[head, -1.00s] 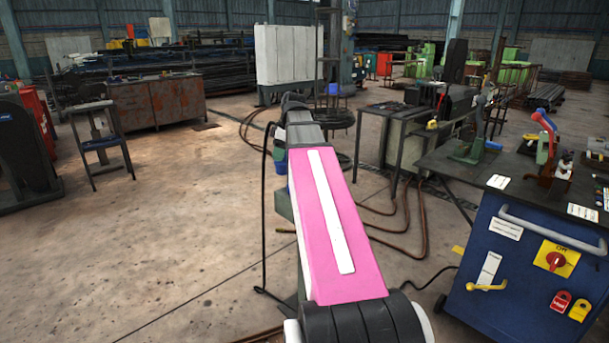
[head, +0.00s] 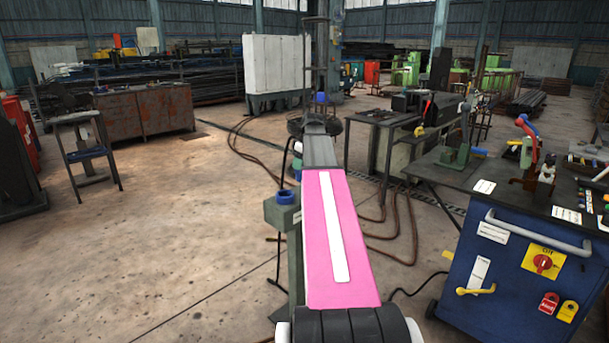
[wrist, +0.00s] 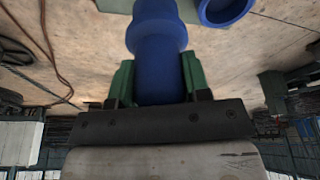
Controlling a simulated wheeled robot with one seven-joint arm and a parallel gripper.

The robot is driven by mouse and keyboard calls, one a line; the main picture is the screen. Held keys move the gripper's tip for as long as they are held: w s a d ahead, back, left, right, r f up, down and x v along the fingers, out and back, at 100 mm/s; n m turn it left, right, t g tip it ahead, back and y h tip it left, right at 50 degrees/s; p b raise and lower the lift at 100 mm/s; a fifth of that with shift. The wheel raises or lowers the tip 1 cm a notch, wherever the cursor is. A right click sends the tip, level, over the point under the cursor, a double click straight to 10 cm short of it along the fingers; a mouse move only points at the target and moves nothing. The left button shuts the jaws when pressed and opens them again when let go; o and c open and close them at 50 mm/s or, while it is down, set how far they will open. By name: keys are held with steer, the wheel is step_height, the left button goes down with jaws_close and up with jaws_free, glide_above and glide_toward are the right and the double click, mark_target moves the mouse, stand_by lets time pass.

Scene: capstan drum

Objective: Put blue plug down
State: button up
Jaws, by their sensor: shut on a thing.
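The blue plug (wrist: 158,52) is a stepped round piece between the green fingers of my gripper (wrist: 157,80) in the wrist view. Its far end runs out of the top of that picture. A blue ring-shaped socket (wrist: 224,10) shows at the top right of the wrist view, apart from the plug. In the head view a blue socket (head: 286,197) sits on top of a grey-green box (head: 281,215), just left of my pink arm. My gripper and the plug are hidden behind my arm in the head view.
A blue cabinet (head: 505,275) with a dark top, switches and a handle stands on the right. A dark table (head: 383,118) stands beyond it. Brown hoses (head: 397,235) lie on the floor right of my arm. The floor (head: 150,235) on the left is clear.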

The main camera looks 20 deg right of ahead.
steer(key=shift+w+d+f, duration=0.15)
steer(key=shift+d+f, duration=0.55)
steer(key=shift+d, duration=0.3)
steer(key=shift+f, duration=1.9)
steer(key=o, duration=1)
steer(key=shift+f, duration=0.15)
steer(key=shift+o, duration=0.2)
steer(key=v, duration=1.2)
